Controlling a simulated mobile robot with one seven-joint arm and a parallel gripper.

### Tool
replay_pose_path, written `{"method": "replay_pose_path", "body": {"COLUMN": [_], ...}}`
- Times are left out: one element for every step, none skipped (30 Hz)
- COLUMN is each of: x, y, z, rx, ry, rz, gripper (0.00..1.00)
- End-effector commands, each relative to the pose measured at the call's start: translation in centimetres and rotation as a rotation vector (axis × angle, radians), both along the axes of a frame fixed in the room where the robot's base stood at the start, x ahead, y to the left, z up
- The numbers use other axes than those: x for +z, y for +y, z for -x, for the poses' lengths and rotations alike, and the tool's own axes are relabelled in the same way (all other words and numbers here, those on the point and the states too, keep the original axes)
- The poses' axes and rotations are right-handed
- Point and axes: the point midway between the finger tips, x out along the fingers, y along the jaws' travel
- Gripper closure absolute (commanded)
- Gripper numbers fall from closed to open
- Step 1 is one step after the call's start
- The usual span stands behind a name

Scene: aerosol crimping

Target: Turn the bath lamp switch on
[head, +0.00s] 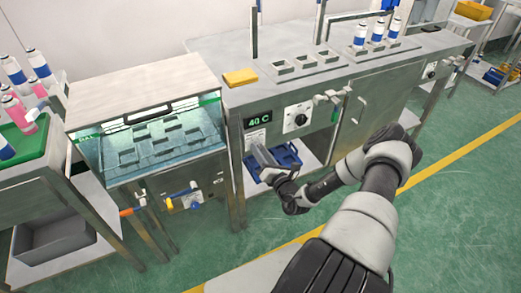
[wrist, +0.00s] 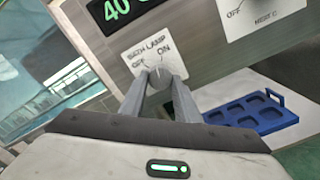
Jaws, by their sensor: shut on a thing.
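The bath lamp switch is a small grey knob (wrist: 160,74) on a white plate (wrist: 148,50) marked OFF at left and ON at right, in the wrist view. My gripper (wrist: 161,88) has its two fingers on either side of the knob and is shut on it. The fingers partly cover the knob, so I cannot tell its exact setting. In the head view my gripper (head: 262,156) is at the cabinet front below the green 40 C display (head: 258,120), and it hides the switch there.
A heater dial (head: 297,118) is right of the switch. A blue tray (head: 284,157) lies on the shelf below. A glass-fronted water bath (head: 150,140) stands at left. A valve handle (head: 330,98) projects from the cabinet further right. Green floor is open in front.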

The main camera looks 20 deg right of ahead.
Motion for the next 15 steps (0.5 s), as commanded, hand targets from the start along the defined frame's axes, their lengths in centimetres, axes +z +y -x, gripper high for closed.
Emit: {"method": "replay_pose_path", "body": {"x": [0.07, 0.07, 0.07, 0.07, 0.06, 0.05, 0.05, 0.04, 0.03, 0.04, 0.04, 0.04, 0.04, 0.05, 0.04], "y": [-0.01, -0.01, -0.01, 0.01, 0.0, 0.02, 0.03, 0.04, 0.06, 0.07, 0.08, 0.09, 0.09, 0.1, 0.1], "z": [0.06, 0.06, 0.06, 0.07, 0.08, 0.08, 0.07, 0.07, 0.07, 0.07, 0.07, 0.07, 0.07, 0.07, 0.07], "rx": [-0.001, -0.002, -0.002, -0.002, -0.002, -0.002, -0.001, -0.001, -0.001, -0.001, -0.001, 0.0, -0.001, -0.001, 0.0], "ry": [0.003, 0.003, 0.005, 0.005, 0.006, 0.007, 0.008, 0.009, 0.01, 0.01, 0.011, 0.011, 0.01, 0.011, 0.012], "rz": [-0.042, -0.066, -0.098, -0.121, -0.142, -0.168, -0.189, -0.206, -0.229, -0.245, -0.26, -0.278, -0.29, -0.3, -0.314], "gripper": [0.93, 0.93, 0.93, 0.93, 0.93, 0.93, 0.93, 0.93, 0.93, 0.93, 0.93, 0.93, 0.93, 0.93, 0.93]}}
